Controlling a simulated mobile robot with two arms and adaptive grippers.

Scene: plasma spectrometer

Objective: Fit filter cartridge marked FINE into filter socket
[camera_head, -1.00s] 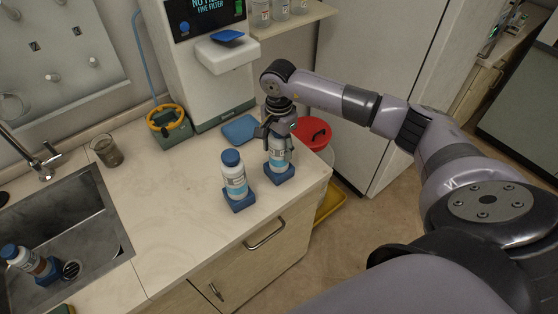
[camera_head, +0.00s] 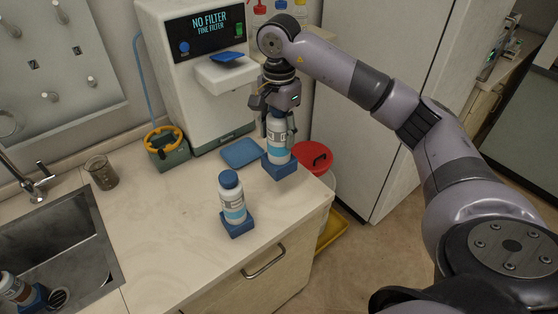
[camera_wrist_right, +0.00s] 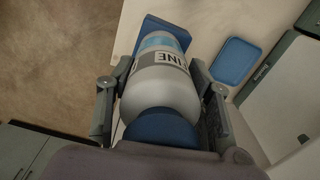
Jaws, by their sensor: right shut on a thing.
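I cannot make out which part is the filter socket. My left gripper is not in view.
A second blue-capped bottle (camera_head: 232,205) stands on the counter at front. Another lies in the sink (camera_head: 60,245). A blue tray (camera_head: 241,153) sits by the machine, a glass beaker (camera_head: 102,172) at left. A red-lidded bin (camera_head: 314,157) stands beyond the counter's right edge.

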